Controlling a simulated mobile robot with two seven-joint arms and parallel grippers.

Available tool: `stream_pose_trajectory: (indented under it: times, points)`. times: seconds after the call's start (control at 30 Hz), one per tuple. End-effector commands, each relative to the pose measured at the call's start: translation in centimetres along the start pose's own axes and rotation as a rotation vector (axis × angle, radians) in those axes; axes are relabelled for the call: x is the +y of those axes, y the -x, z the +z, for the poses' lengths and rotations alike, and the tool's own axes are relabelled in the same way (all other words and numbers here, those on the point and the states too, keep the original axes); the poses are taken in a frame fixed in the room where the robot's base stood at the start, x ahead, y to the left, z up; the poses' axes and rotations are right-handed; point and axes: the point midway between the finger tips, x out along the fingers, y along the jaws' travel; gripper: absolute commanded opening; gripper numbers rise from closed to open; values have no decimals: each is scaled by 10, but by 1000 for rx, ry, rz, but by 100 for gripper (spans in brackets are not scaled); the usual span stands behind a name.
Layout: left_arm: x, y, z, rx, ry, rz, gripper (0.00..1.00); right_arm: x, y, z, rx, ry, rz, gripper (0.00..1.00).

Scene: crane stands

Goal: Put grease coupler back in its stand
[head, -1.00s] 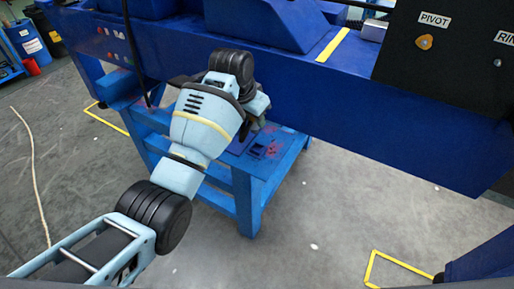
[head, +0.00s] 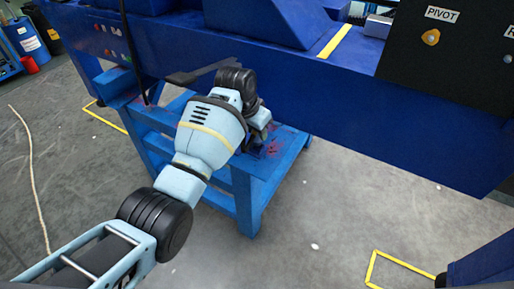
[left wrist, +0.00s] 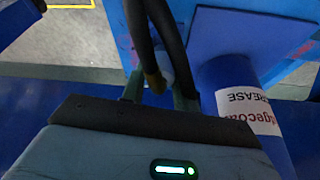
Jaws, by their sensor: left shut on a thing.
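My left gripper (left wrist: 158,88) is shut on the grease coupler (left wrist: 156,82), a small yellowish piece at the end of a dark hose, seen between the green fingers in the left wrist view. A blue cylinder (left wrist: 224,76) with a white label reading GREASE stands just right of the fingers; I cannot tell whether it touches the coupler. In the head view my left gripper (head: 258,128) is low over the blue stand table (head: 284,158), under the big blue beam. The coupler is hidden there behind my wrist. My right gripper is not in view.
The large blue beam (head: 340,105) runs over and behind the table, close to my wrist. A dark panel (head: 440,55) marked PIVOT is at upper right. Blue drums (head: 24,40) stand at far left. The grey floor right of the table is clear.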

Motion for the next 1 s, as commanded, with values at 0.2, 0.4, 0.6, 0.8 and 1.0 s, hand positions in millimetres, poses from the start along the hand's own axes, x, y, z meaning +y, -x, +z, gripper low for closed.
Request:
stream_pose_trajectory:
  times: [0.2,0.4,0.6,0.8,1.0]
  points:
    - [0,0,0,1,0,0,0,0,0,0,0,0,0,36]
    - [0,-4,2,0,0,0,0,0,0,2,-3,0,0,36]
    - [0,-11,4,-1,0,0,0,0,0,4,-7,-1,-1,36]
    - [0,-17,6,0,0,0,0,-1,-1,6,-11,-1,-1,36]
    - [0,-23,8,0,0,0,31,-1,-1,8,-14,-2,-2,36]
